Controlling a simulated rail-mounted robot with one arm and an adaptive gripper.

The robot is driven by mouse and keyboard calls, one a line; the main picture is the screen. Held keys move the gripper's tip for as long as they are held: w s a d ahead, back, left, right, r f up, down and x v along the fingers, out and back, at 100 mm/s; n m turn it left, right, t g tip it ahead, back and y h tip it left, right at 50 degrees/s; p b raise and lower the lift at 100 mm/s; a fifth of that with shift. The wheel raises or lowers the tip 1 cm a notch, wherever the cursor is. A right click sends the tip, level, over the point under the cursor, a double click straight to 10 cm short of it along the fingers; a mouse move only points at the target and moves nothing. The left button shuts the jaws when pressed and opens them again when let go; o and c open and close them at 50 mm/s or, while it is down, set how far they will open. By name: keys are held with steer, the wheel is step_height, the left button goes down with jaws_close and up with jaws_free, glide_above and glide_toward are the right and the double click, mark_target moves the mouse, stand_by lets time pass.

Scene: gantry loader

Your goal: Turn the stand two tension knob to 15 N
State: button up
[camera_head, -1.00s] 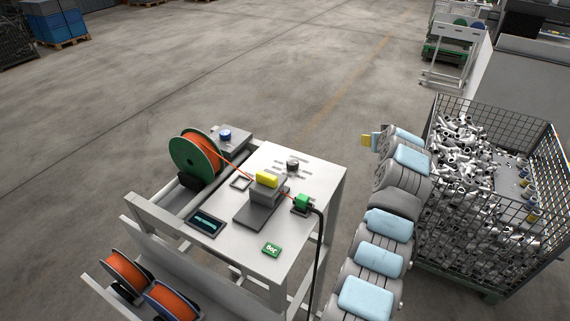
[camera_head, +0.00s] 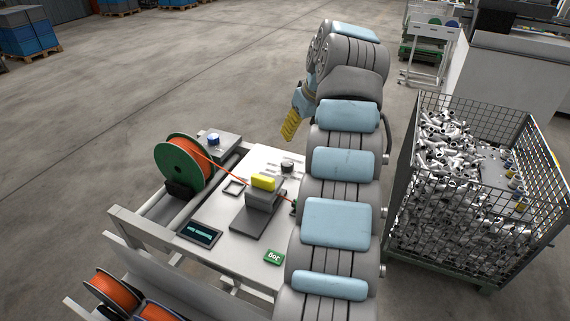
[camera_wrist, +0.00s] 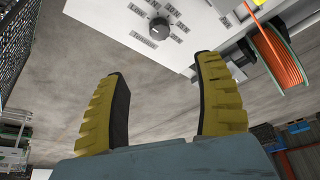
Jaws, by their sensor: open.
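A dark round knob (camera_head: 287,167) stands on the white top of the stand (camera_head: 222,207), near its back edge. My gripper (camera_head: 291,126), with yellow ribbed fingers, hangs in the air above and behind the knob in the head view. In the wrist view my gripper (camera_wrist: 163,66) is open and empty, and the knob lies beyond the gap between the fingertips, not touched. The knob's pointer setting is not readable.
A green-flanged spool of orange cable (camera_head: 184,165), a blue-topped knob (camera_head: 213,139), a yellow block (camera_head: 263,182) on a grey fixture and a small display (camera_head: 200,233) are on the stand. A wire crate of metal fittings (camera_head: 455,195) stands right. My arm hides the stand's right side.

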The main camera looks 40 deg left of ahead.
mark_target(288, 163)
steer(key=p+x, duration=0.2)
steer(key=x, duration=1.2)
steer(key=shift+a, duration=0.1)
steer(key=shift+a+f+p, duration=0.2)
steer(key=shift+p, duration=0.1)
steer(key=shift+p+x, duration=0.35)
steer(key=shift+x, duration=0.75)
steer(key=shift+w+d+f, duration=0.1)
steer(key=c, duration=1.2)
